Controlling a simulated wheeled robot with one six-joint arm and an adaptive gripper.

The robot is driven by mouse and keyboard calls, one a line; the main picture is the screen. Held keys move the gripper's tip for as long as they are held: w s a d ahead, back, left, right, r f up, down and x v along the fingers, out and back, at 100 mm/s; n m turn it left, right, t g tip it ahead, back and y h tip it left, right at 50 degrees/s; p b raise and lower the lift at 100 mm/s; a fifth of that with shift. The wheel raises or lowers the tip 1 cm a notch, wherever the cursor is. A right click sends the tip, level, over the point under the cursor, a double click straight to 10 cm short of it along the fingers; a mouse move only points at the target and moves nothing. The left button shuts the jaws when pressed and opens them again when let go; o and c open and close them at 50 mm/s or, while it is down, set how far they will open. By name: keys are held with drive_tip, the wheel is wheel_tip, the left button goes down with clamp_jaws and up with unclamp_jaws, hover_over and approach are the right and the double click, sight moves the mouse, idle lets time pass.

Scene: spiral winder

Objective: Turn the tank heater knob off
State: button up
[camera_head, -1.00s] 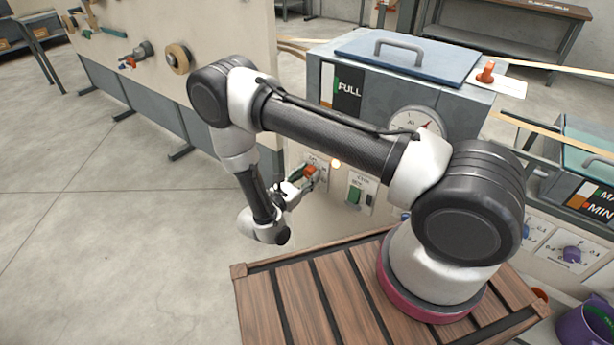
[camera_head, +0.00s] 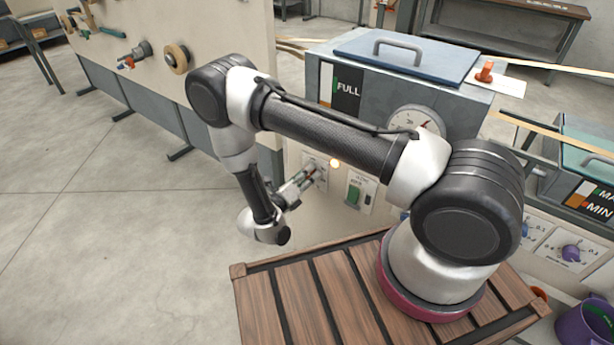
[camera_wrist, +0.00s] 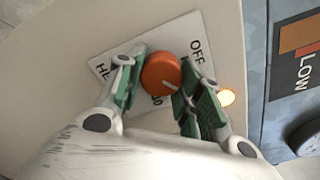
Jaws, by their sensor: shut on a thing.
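The tank heater knob (camera_wrist: 160,74) is round and orange-red, on a white label plate (camera_wrist: 104,66) that reads "OFF" at the upper right in the wrist view. A pale pointer line on the knob points to the lower right, not at "OFF". My gripper (camera_wrist: 159,77) has one green-padded finger on each side of the knob and is shut on it. In the head view my gripper (camera_head: 304,178) is at the label plate on the pale panel and hides the knob.
An orange lamp (camera_head: 334,163) glows just right of the plate; it also glows in the wrist view (camera_wrist: 226,97). A green switch (camera_head: 354,194) sits further right. The grey tank (camera_head: 455,100) stands above the panel. Open floor lies left.

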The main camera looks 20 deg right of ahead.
drive_tip(key=n, duration=1.1)
drive_tip(key=shift+s+r, duration=0.1)
idle(0.5)
drive_tip(key=o, duration=1)
drive_tip(key=shift+o, duration=0.2)
drive_tip(key=v, duration=1.2)
